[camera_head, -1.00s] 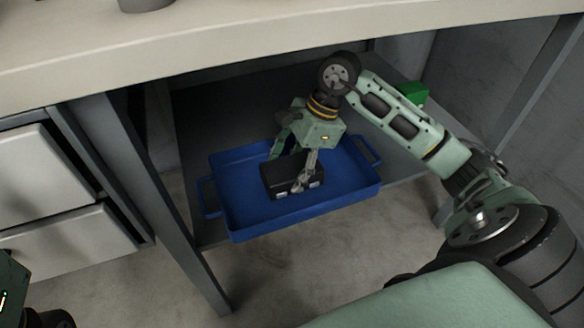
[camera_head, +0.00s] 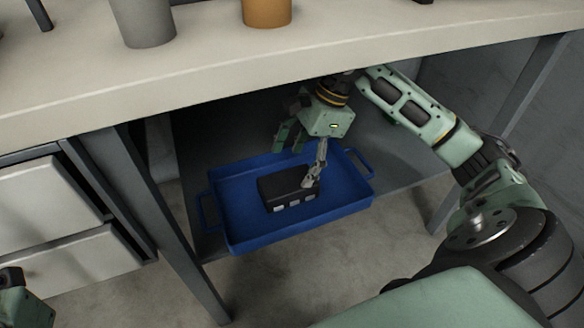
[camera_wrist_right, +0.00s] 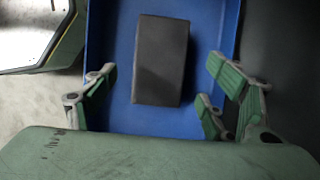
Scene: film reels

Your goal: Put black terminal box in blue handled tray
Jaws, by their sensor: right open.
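The black terminal box (camera_head: 284,188) lies in the blue handled tray (camera_head: 237,231), near its middle, with pale terminals along its front side. In the right wrist view the box (camera_wrist_right: 161,60) lies on the blue tray floor (camera_wrist_right: 112,45), between and beyond the spread fingers. My right gripper (camera_head: 300,160) is open and empty just above and behind the box, apart from it; it also shows in the right wrist view (camera_wrist_right: 160,90). A part of my left arm shows at the lower left edge, but its fingers are not clearly visible.
The tray sits on a grey shelf (camera_head: 400,190) under a pale worktop (camera_head: 200,65). A grey cup (camera_head: 143,20) and an orange cup (camera_head: 267,10) stand on the worktop. White drawers (camera_head: 45,210) and a grey leg (camera_head: 165,215) are at left.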

